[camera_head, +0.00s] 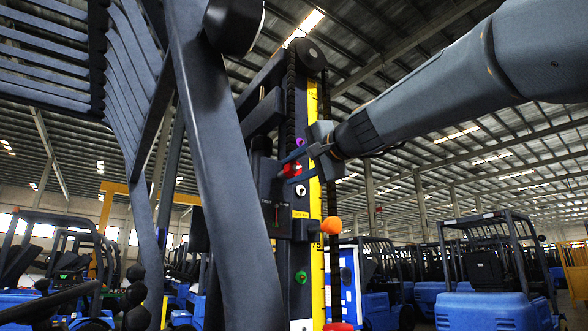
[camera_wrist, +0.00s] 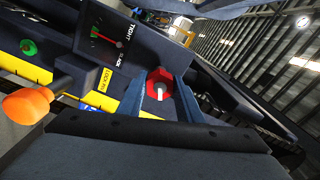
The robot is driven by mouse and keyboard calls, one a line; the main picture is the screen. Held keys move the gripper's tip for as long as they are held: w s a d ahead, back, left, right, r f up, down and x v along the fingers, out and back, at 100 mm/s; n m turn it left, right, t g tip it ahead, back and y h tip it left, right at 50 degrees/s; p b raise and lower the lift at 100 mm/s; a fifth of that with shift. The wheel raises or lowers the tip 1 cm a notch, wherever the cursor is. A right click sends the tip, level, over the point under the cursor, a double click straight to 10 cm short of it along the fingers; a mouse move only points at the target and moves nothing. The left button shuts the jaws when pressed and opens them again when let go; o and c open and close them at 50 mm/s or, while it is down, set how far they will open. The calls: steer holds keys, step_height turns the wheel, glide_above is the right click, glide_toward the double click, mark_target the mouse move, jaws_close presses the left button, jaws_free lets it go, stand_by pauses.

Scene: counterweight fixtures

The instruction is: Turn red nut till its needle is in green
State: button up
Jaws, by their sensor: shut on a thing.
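The red nut (camera_wrist: 153,77) is a red hex with a pale stud at its centre, on the dark fixture. In the wrist view my gripper (camera_wrist: 160,88) has one finger on each side of it, shut on it. In the head view my gripper (camera_head: 288,166) reaches in from the right and partly hides the nut (camera_head: 292,169). The gauge (camera_wrist: 108,42) is a dark panel beside the nut, lettered TIGHT and SLACK, with a red needle and a small green mark. I cannot tell surely whether the needle lies in the green. The gauge (camera_head: 275,213) is tiny in the head view.
An orange knob (camera_head: 331,225) sticks out below the gripper, near a LOCK PIN label (camera_wrist: 104,78). A green knob (camera_head: 301,277) sits lower on the mast. A purple ring (camera_head: 299,141) and a white ring (camera_head: 300,190) are close by. A thick dark beam (camera_head: 215,150) stands left.

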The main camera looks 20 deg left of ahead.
steer(key=o, duration=1)
steer(key=shift+o, duration=0.2)
steer(key=b+v, duration=0.2)
steer(key=v, duration=0.5)
steer(key=shift+s+d+b, duration=0.25)
steer(key=shift+d+b, duration=0.05)
steer(key=shift+b, duration=0.1)
